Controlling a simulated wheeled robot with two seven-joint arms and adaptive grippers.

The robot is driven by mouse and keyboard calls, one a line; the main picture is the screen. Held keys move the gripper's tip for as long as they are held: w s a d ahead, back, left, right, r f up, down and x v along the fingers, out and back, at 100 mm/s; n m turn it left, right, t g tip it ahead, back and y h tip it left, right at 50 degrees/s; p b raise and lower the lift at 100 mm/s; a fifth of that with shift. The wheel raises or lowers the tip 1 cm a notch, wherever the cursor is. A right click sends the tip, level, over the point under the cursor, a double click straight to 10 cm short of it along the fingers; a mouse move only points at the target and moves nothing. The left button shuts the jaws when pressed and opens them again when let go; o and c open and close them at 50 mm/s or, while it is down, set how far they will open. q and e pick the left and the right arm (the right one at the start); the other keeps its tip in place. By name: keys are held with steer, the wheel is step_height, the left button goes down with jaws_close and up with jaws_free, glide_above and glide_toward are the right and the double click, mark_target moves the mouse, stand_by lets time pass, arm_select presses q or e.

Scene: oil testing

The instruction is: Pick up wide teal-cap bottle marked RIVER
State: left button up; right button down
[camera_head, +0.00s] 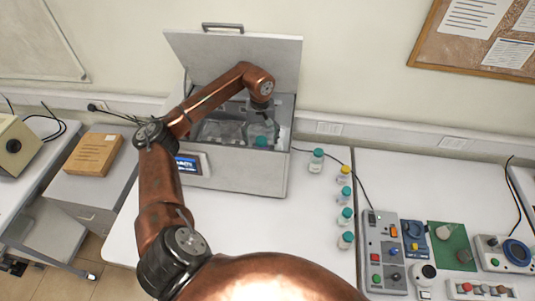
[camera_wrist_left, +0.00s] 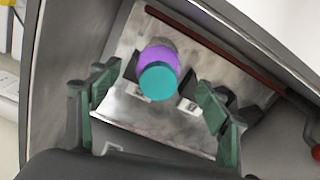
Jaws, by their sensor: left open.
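A teal-cap bottle (camera_wrist_left: 157,82) with a purple body or band stands inside the open metal box; its teal cap (camera_head: 261,141) shows in the head view. No marking on it can be read. My left gripper (camera_head: 262,118) is inside the box opening, above and behind that cap in the head view, partly hard to make out. In the wrist view my left gripper (camera_wrist_left: 156,104) is open, its green-padded fingers well apart on either side of the bottle, not touching it. My right gripper is not in view.
The grey box (camera_head: 235,178) has its lid (camera_head: 225,55) raised behind my arm. Control panels (camera_head: 385,250) lie further right. White table is clear in front.

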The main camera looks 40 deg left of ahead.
arm_select(q)
steer(key=shift+f+p, duration=0.35)
steer(key=shift+f, duration=0.45)
steer(key=f, duration=0.1)
steer(key=f+p, duration=0.1)
steer(key=f, duration=0.1)
steer(key=f+p, duration=0.1)
steer(key=shift+w+a+f, duration=0.1)
steer(key=shift+w+f, duration=0.1)
steer(key=shift+w, duration=0.05)
steer(key=shift+f, duration=0.4)
steer(key=c, duration=1.6)
steer(key=shift+c, duration=0.2)
